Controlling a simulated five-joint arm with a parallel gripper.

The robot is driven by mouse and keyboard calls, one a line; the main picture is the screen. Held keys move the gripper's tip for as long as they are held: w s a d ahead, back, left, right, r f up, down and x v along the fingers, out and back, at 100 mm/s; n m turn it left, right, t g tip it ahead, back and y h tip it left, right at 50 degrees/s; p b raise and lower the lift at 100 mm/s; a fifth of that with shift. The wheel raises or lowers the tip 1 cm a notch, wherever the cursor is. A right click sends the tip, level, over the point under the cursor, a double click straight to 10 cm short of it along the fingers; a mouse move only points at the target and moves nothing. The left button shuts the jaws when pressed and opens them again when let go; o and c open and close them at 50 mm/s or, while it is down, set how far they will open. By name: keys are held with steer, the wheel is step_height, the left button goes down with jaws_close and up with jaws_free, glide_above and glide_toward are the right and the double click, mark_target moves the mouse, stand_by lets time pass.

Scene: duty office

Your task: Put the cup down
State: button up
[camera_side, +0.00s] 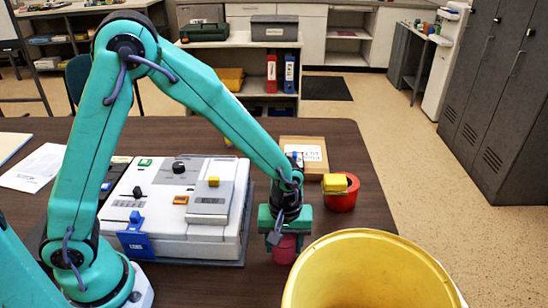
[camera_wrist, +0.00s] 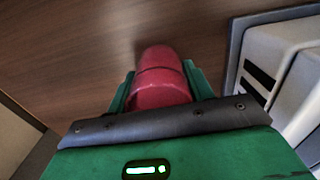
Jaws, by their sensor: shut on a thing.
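The cup, dark pinkish red, is between the fingers of my gripper (camera_side: 285,232) in the side view, where its lower part (camera_side: 287,249) shows below the green jaws. In the wrist view the cup (camera_wrist: 160,62) fills the gap between the two green fingers of my gripper (camera_wrist: 158,82), which are shut on it. Below it is the brown table (camera_side: 342,152), near the front right of the white panel box. I cannot tell whether the cup's base touches the wood. The jaws hide its upper part in the side view.
A white panel box (camera_side: 180,232) with knobs and switches stands close left of my gripper. A large yellow bin (camera_side: 370,275) is at the front right.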

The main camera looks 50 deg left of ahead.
steer(key=shift+f, duration=0.15)
steer(key=o, duration=1)
steer(key=shift+c, duration=0.2)
step_height(320, 180, up, 12)
stand_by(0.8)
steer(key=s+a+r+m+t, duration=0.5)
steer(key=s+a+r+m, duration=0.4)
steer(key=s+a+r, duration=0.2)
steer(key=shift+s+a+t, duration=0.3)
steer(key=shift+s+a, duration=1)
steer(key=shift+a, duration=0.65)
